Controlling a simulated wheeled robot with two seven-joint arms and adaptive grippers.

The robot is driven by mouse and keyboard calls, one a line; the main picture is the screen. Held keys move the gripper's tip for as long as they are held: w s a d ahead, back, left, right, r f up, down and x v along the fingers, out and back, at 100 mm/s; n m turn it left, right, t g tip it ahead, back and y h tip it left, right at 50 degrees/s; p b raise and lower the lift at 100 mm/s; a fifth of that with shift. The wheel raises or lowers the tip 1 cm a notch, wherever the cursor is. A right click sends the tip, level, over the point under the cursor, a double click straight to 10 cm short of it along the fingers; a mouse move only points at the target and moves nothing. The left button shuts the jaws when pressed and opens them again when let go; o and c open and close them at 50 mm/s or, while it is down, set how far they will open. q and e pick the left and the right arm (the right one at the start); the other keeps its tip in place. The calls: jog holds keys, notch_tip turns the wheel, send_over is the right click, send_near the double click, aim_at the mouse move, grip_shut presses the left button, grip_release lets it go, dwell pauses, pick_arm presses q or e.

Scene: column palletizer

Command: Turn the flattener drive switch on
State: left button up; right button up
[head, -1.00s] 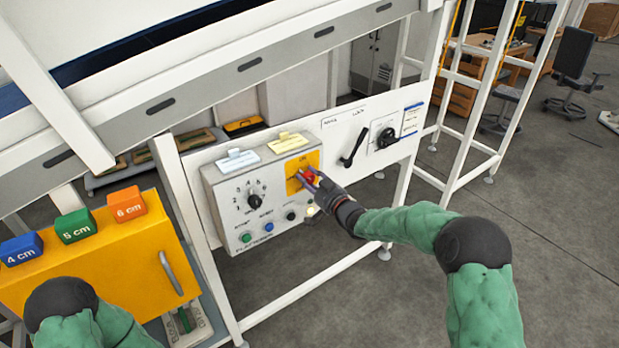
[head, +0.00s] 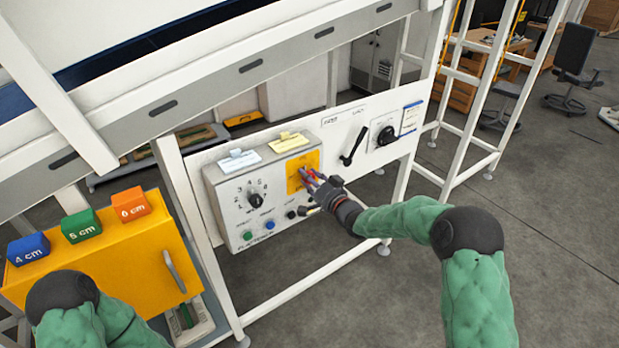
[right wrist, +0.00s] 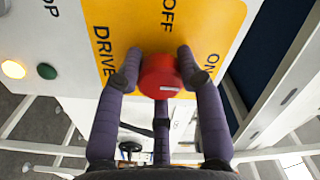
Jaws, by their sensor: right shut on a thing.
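The flattener drive switch has a red round knob (right wrist: 160,76) on a yellow plate (head: 297,163). In the right wrist view the plate (right wrist: 115,20) carries the words OFF, ON and DRIVE. My right gripper (head: 307,177) is at the plate, with its fingers around the knob. The right wrist view shows the fingers (right wrist: 158,72) shut on the knob, one on each side. The knob's pointer is hidden, so I cannot tell which position it is in. My left gripper is out of view; only part of my left arm shows at the bottom left.
The grey control box (head: 238,220) also has a black rotary dial (head: 257,199) and several push buttons. A black lever (head: 353,146) and another black knob (head: 387,135) sit to the right. A yellow cabinet (head: 100,262) with coloured blocks stands at the left.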

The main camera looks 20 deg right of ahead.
jog(key=shift+w+d+r, duration=0.1)
jog(key=shift+d+r, duration=0.05)
jog(key=shift+r, duration=0.2)
jog(key=o, duration=1)
jog(key=shift+c, duration=0.2)
jog(key=shift+o, duration=1)
jog(key=shift+f, duration=0.2)
jog(key=v, duration=1.2)
